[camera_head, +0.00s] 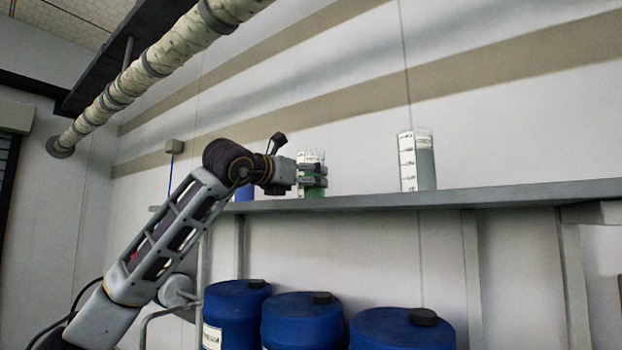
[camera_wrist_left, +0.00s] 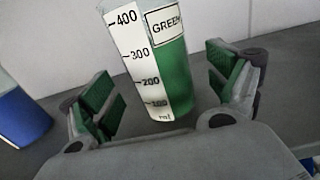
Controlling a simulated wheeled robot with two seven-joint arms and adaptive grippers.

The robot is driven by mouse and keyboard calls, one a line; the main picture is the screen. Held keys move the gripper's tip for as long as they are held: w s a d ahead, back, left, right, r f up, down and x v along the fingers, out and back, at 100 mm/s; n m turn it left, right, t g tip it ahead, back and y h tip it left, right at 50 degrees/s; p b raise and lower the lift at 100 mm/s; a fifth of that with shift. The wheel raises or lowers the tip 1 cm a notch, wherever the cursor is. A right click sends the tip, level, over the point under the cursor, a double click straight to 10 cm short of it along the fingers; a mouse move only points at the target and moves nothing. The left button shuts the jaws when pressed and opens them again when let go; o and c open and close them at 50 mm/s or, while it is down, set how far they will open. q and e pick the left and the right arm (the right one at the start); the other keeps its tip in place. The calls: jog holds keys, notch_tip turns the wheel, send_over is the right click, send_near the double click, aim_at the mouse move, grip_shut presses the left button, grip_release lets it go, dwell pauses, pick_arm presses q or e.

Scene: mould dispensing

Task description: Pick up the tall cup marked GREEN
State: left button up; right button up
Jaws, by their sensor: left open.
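The tall cup marked GREEN (camera_wrist_left: 174,62) stands upright on the shelf, with a white scale strip and green liquid inside. In the head view the same cup (camera_head: 312,157) is partly hidden by the fingers. My left gripper (camera_head: 314,175) is level with the cup, at its left and front. In the left wrist view my left gripper (camera_wrist_left: 168,95) is open, with one green-padded finger on each side of the cup. A gap shows between the cup and each finger. My right gripper is not in view.
A cup with blue liquid (camera_wrist_left: 18,112) stands left of the green cup, and a tall cup with grey contents (camera_head: 418,162) stands to its right. The shelf (camera_head: 480,197) is clear between green and grey. Blue barrels (camera_head: 300,322) stand below.

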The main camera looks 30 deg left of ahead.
pick_arm(q)
jog(key=shift+w+d+p, duration=0.15)
jog(key=shift+w+p, duration=0.15)
jog(key=shift+w, duration=1.3)
jog(key=shift+d, duration=0.1)
jog(key=c, duration=1.4)
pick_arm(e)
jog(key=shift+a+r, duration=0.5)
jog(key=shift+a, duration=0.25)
pick_arm(q)
jog(key=shift+r, duration=0.15)
jog(key=shift+r+p, duration=0.6)
jog(key=shift+r, duration=4.3)
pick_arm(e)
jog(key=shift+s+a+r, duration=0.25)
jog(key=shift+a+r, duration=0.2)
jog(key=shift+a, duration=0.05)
